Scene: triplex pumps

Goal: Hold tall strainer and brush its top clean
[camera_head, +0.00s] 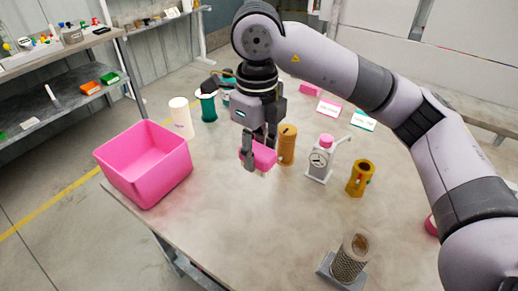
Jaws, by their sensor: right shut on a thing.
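A tall strainer (349,262), a perforated metal cylinder, stands upright on a grey base plate at the table's front edge. Its top looks brownish. My right gripper (259,150) hangs downward over the middle of the table, well behind and left of the strainer. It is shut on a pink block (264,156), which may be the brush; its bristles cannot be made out. The gripper partly hides the block, and I cannot tell if the block touches the table. My left gripper is not in view.
A pink bin (146,163) stands at the left table edge. A tan cylinder (287,146) stands close beside the held block. White and green cylinders stand behind. The table's front middle is clear.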

